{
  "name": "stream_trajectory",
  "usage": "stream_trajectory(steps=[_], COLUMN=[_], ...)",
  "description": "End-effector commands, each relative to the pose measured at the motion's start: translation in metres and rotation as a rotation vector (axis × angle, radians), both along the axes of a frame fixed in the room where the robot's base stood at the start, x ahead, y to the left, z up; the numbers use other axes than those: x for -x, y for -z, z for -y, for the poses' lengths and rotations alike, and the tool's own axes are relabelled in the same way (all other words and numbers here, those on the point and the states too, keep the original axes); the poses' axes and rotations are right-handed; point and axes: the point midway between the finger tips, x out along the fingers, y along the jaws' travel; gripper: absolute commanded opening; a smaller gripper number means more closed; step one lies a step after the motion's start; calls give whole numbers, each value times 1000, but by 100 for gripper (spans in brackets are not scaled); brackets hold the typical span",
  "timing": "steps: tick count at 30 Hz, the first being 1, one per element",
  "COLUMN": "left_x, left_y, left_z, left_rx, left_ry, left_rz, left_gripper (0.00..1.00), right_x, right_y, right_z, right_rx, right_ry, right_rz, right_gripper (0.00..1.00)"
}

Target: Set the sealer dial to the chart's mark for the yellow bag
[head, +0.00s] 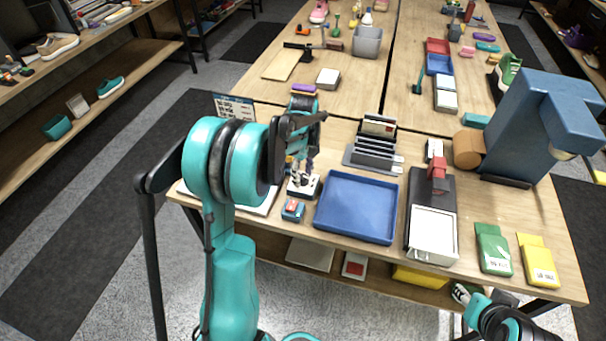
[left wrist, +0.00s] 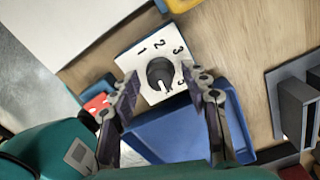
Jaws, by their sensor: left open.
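The dial is a dark round knob (left wrist: 160,73) on a white plate (left wrist: 128,62) marked with digits, 1, 2 and 3 among them. A pale slot shows on the knob's side facing my gripper. The plate also shows in the head view (head: 303,188), partly hidden under my left gripper (head: 303,165). In the left wrist view my left gripper (left wrist: 164,78) is open, its fingers on either side of the knob; contact cannot be told. A yellow bag (head: 539,262) lies at the right front of the table. A small printed card (head: 234,107), perhaps the chart, stands behind my arm; its text is unreadable.
A blue tray (head: 357,205) sits right of the dial, with a small red and blue block (head: 293,210) in front of the dial. A black press-like device (head: 432,190), a green bag (head: 493,250) and a large blue machine (head: 535,130) stand farther right.

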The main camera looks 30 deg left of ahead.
Motion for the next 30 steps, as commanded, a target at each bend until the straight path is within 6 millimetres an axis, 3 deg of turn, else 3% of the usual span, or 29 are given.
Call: stream_trajectory(steps=[3, 8, 20, 30], left_x=[0, 0, 0, 0], left_y=[0, 0, -1, -1], left_z=[0, 0, 0, 0], left_rx=[0, 0, 0, -1], left_ry=[0, 0, -39, -261], left_rz=[0, 0, 0, 0], left_gripper=[44, 1, 0, 0], right_x=[0, 0, 0, 0], right_y=[0, 0, -1, -6], right_z=[0, 0, 0, 0], right_rx=[0, 0, 0, 0], right_ry=[0, 0, 0, 0], right_rz=[0, 0, 0, 0], right_gripper=[40, 40, 40, 40])
